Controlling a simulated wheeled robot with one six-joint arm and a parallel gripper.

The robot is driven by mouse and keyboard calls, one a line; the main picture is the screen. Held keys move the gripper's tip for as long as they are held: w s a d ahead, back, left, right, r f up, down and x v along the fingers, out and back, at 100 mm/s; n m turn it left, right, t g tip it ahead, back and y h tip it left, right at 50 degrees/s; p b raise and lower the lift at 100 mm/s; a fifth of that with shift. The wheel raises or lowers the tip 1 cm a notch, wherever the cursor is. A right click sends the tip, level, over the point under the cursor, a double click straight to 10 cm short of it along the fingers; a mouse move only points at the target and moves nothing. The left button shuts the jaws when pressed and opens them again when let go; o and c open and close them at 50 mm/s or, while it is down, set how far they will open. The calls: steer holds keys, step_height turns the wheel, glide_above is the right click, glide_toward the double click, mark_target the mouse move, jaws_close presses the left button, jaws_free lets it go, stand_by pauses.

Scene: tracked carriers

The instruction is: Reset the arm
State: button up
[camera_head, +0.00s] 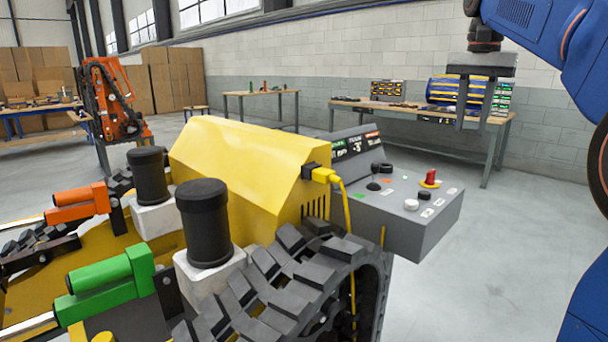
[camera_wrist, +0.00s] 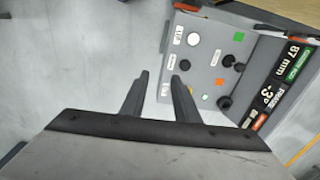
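My gripper (camera_head: 472,125) hangs from my blue arm at the upper right of the head view, fingers pointing down. Its two fingers are apart with nothing between them. The panel has a red button (camera_head: 431,177), a black joystick and several small buttons. The wrist view shows the panel (camera_wrist: 207,65) at right with its display (camera_wrist: 275,85).
A yellow tracked carrier (camera_head: 225,160) with black rubber tracks (camera_head: 290,280) fills the lower left. A yellow cable (camera_head: 347,215) plugs into its side. A workbench (camera_head: 420,108) with bins stands behind. Another table (camera_head: 260,93) is farther back. The floor right of the panel is clear.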

steer(key=s+a+f+n+t, duration=0.1)
steer(key=s+a+f+n, duration=0.1)
steer(key=s+f, duration=0.7)
steer(key=s+a+f+n+t, duration=0.2)
steer(key=s+f, duration=0.7)
steer(key=f, duration=0.6)
steer(key=s+a+f+n+t, duration=0.1)
steer(key=s+a+f+n, duration=0.3)
steer(key=s+f, duration=0.6)
step_height(320, 180, down, 2)
steer(key=shift+f+n+t, duration=0.2)
steer(key=shift+n+t, duration=0.1)
